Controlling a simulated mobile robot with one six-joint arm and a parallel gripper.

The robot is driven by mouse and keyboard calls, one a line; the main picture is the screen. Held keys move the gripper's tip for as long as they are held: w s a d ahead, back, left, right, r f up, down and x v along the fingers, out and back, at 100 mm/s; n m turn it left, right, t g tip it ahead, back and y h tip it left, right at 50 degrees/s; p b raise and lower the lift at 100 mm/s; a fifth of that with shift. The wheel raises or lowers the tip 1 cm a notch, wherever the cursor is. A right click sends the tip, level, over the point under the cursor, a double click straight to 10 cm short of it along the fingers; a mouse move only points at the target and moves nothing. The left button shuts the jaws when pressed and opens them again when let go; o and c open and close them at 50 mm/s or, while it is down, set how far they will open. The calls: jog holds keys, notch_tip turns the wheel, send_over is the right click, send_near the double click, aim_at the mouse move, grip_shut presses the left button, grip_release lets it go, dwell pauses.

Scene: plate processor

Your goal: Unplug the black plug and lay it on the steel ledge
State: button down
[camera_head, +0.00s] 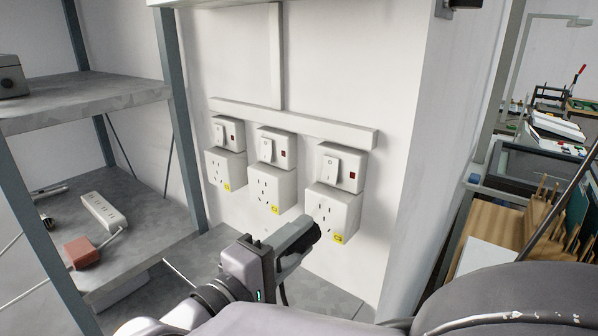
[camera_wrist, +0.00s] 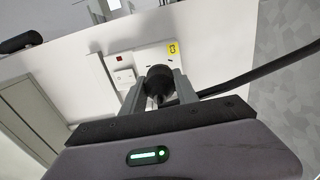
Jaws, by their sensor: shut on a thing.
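My gripper (camera_head: 297,243) is shut on the black plug (camera_head: 306,234) in front of the right-hand wall socket (camera_head: 337,208). In the wrist view, the plug (camera_wrist: 158,79) sits between the two fingers (camera_wrist: 158,91), with the white socket box (camera_wrist: 156,56) right behind it. The plug's front faces the socket; its pins are hidden, and I cannot tell whether they are in the holes. The black cable (camera_wrist: 262,70) runs off to the right in the wrist view. A grey speckled surface (camera_head: 322,297) lies below the sockets; I cannot tell whether it is the steel ledge.
Two more sockets (camera_head: 272,188) (camera_head: 226,169) are on the wall to the left, each under a switch. A grey metal rack (camera_head: 140,228) stands left, holding a white power strip (camera_head: 98,211) and a reddish block (camera_head: 81,251). A cluttered workbench is at the right.

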jog(key=shift+p+v, duration=0.4)
jog(key=shift+v, duration=0.6)
